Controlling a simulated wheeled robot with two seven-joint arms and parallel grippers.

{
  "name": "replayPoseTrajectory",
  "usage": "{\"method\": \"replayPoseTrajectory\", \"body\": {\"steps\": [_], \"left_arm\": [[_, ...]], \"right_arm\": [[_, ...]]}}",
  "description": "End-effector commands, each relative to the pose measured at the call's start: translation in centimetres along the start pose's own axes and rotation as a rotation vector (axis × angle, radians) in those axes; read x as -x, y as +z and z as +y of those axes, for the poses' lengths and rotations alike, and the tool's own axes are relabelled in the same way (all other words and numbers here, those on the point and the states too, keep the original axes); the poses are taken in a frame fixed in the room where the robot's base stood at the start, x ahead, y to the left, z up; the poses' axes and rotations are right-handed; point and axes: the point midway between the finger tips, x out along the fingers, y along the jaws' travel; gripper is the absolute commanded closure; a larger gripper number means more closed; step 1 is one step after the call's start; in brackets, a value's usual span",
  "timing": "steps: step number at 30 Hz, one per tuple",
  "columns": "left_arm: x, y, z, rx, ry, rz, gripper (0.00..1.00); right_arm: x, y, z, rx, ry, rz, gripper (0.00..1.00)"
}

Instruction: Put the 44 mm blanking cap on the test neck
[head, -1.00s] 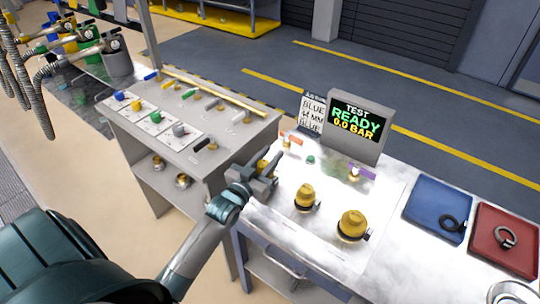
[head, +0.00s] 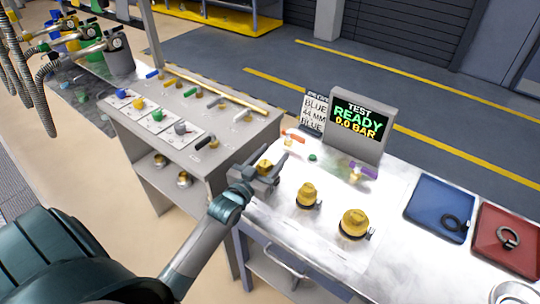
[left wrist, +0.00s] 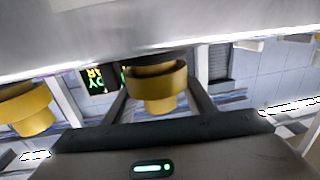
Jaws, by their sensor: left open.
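Three yellow caps stand in a slanting row on the bench: a small one (head: 264,167), a middle one (head: 306,195) and a large one (head: 353,222). No size mark is readable on them. My left gripper (head: 270,172) is open, with its fingers on either side of the small cap. In the left wrist view, that cap (left wrist: 155,85) shows between the spread fingers, and another yellow cap (left wrist: 25,108) is outside them. I cannot tell whether the fingers touch the cap. I cannot identify the test neck with certainty.
A display (head: 358,124) reads TEST READY 0.0 BAR; a sign (head: 315,112) beside it reads BLUE 44 MM BLUE. A grey valve stand (head: 240,150) is at left.

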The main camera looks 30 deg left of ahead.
Motion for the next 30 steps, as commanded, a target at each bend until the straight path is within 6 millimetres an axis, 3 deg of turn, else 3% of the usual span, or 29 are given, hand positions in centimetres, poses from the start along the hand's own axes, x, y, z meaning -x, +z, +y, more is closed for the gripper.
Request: {"method": "replayPoseTrajectory", "body": {"steps": [11,30], "left_arm": [[2.2,0.2,0.0,-0.001,0.0,-0.001,0.5],[13.6,0.3,0.0,0.0,0.0,-0.002,0.5]], "right_arm": [[-0.8,0.1,0.0,0.0,0.0,0.0,0.6],[-4.1,0.4,0.0,0.0,0.001,0.0,0.6]]}}
